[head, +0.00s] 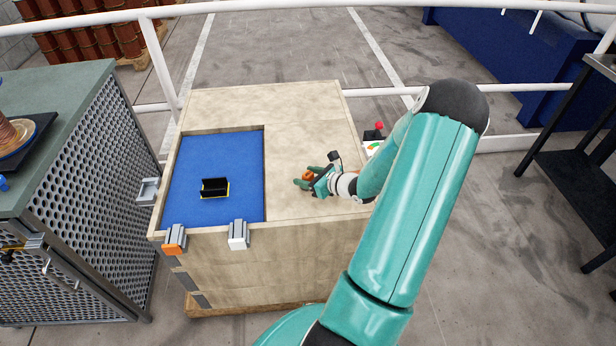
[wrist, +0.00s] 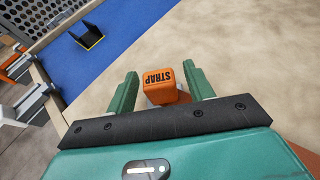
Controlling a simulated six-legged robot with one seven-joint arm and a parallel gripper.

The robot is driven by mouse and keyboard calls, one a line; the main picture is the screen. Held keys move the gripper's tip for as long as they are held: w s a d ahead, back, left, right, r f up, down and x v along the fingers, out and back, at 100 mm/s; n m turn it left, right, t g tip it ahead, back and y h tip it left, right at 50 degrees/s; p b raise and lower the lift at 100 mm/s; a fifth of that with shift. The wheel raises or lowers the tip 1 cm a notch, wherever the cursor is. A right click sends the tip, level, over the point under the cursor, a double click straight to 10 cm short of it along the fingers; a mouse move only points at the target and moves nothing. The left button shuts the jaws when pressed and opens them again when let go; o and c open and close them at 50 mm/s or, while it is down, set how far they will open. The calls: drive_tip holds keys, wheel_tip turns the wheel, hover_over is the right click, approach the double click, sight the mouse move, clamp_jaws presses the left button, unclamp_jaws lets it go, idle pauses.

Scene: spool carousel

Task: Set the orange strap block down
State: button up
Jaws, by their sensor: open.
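The orange strap block (wrist: 160,80) sits between the two green fingers of my gripper (wrist: 158,88) in the wrist view, with the word STRAP on its top. A gap shows on each side of it, so my gripper is open around it. In the head view the block (head: 308,175) is a small orange patch at my gripper (head: 306,182), over the bare wooden top of the crate (head: 300,120). The block appears to rest on the wood; its underside is hidden.
A blue recessed mat (head: 215,150) holds a black cradle with yellow edges (head: 214,188). Clamps (head: 238,235) line the crate's front edge. A perforated cabinet (head: 90,190) stands left.

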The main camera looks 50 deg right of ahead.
drive_tip(key=v, duration=1.2)
drive_tip(key=shift+r, duration=0.1)
drive_tip(key=w+a+r+n+g+y, duration=0.2)
drive_tip(key=a+r+n+g, duration=0.15)
drive_tip(key=a+n, duration=0.35)
drive_tip(key=w+a+r+n+g+y, duration=0.1)
drive_tip(key=w+a+r+n+g, duration=0.1)
drive_tip(key=a+r+n, duration=0.5)
drive_tip(key=w+a+r+n+g+y, duration=0.2)
drive_tip(key=a+n+g, duration=0.15)
drive_tip(key=a, duration=0.65)
drive_tip(key=s+a+r+n+h, duration=0.3)
drive_tip(key=a+r+n, duration=0.3)
drive_tip(key=n, duration=0.2)
drive_tip(key=s+a+r+n+t+h, duration=0.1)
drive_tip(key=s+a+r+n+h, duration=0.2)
drive_tip(key=s+a+r+n, duration=0.3)
drive_tip(key=a+r+n, duration=0.1)
drive_tip(key=n, duration=0.2)
drive_tip(key=shift+r, duration=0.2)
drive_tip(key=shift+s+d+n, duration=0.1)
drive_tip(key=shift+n, duration=0.15)
